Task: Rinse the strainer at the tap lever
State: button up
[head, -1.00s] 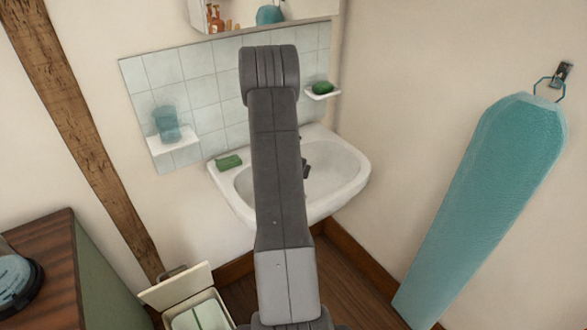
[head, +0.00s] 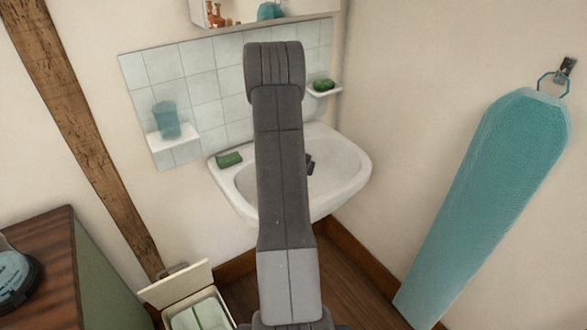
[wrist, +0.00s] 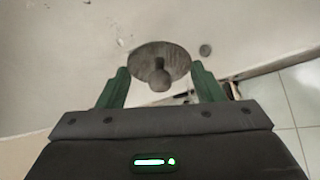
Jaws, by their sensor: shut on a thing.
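The strainer (wrist: 146,56), a grey round disc with a knob, sits between the green fingers of my gripper (wrist: 160,72) in the wrist view. My gripper is shut on it. Behind it is the pale, stained surface of the basin, with a small dark round hole. The white basin (head: 345,168) hangs on the wall in the head view, and my arm crosses in front of it. The arm covers the middle of the basin's back edge; I cannot make out the tap lever. A small dark part shows beside my arm over the bowl, and I cannot tell what it is.
Green soap (head: 229,159) lies on the basin's left rim. A wall shelf holds a blue cup (head: 166,120); another holds green soap (head: 323,85). A mirror cabinet is above. A teal ironing board (head: 490,190) hangs at right. An open bin (head: 195,310) stands at lower left.

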jog(key=shift+a+r, duration=0.1)
jog(key=shift+a, duration=0.05)
jog(key=shift+s+a+p, duration=0.1)
jog(key=shift+a+p, duration=0.3)
jog(key=shift+p, duration=0.1)
jog(key=shift+d, duration=0.15)
jog(key=shift+d+b, duration=0.45)
jog(key=shift+b, duration=0.2)
